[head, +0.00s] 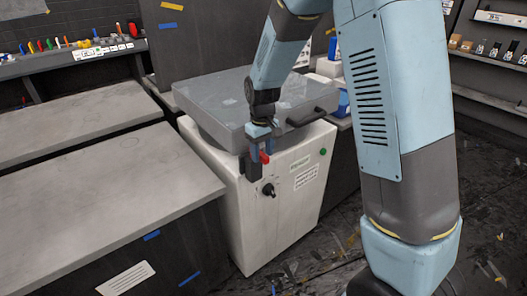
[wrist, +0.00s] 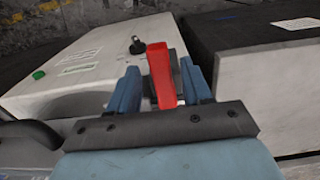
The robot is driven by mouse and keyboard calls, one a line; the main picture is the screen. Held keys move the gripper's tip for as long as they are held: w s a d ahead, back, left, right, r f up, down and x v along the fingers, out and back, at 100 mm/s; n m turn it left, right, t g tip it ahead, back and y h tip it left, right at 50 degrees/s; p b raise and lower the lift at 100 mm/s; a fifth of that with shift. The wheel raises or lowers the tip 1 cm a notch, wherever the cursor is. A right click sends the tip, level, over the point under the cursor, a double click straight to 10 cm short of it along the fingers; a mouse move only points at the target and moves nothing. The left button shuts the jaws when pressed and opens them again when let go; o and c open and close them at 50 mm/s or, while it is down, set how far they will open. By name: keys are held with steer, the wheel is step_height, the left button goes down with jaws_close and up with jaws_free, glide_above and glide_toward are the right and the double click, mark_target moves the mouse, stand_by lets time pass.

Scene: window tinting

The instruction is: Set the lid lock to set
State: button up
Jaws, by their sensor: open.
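The lid lock shows as a red lever (head: 264,157) at the front upper edge of a white machine, just under its grey lid (head: 215,95). In the wrist view the red lever (wrist: 160,72) stands between the two blue fingers of my gripper (wrist: 162,88). The fingers are open, with a gap on at least the right side of the lever. In the head view my gripper (head: 259,152) reaches down over the lever and partly hides it. No lock markings are readable.
The white machine (head: 245,225) carries a black knob (head: 268,189), a label and a green button (head: 323,152). A dark handle (head: 305,117) sticks out from the lid. Grey-topped benches (head: 110,200) stand close on the left. The floor on the right is littered with scraps.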

steer(key=c, duration=0.9)
jaws_close()
steer(key=shift+d, duration=0.15)
